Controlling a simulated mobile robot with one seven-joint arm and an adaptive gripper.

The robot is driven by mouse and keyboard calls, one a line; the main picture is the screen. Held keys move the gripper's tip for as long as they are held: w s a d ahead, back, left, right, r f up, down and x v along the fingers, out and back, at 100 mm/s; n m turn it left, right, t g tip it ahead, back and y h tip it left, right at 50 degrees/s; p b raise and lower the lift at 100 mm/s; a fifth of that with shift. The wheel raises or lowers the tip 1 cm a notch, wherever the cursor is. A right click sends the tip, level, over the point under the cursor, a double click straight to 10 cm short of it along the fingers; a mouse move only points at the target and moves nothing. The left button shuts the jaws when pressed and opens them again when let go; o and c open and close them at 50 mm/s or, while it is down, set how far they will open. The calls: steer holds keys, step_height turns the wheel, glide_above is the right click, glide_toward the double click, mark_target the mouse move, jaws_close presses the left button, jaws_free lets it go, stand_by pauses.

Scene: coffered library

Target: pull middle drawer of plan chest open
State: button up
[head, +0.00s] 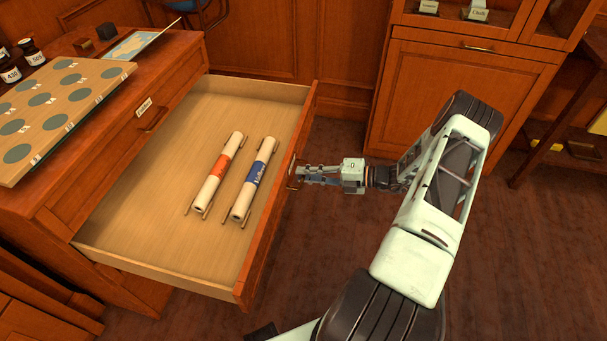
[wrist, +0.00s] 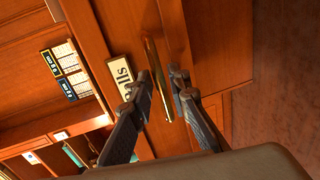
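The plan chest (head: 60,192) stands at the left. Its middle drawer (head: 150,262) is pulled far out, its pale wooden inside exposed. Two rolled papers, one with an orange band (head: 220,167) and one with a blue band (head: 256,175), lie in it. My gripper (head: 299,175) is at the drawer front's outer face, by the handle. In the wrist view my gripper (wrist: 161,78) has its fingers apart, one on each side of the brass handle (wrist: 154,62). A gap shows between the handle and the right finger. A label ending in "lls" (wrist: 122,76) is beside the handle.
The upper drawer, with its handle (head: 157,119), is shut. A board with round inlays (head: 60,105), small jars (head: 30,52) and a picture card (head: 131,46) are on the chest top. A cabinet (head: 465,100) stands behind my arm. Floor (head: 300,280) is clear in front of the drawer.

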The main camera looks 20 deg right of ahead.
steer(key=v, duration=1.1)
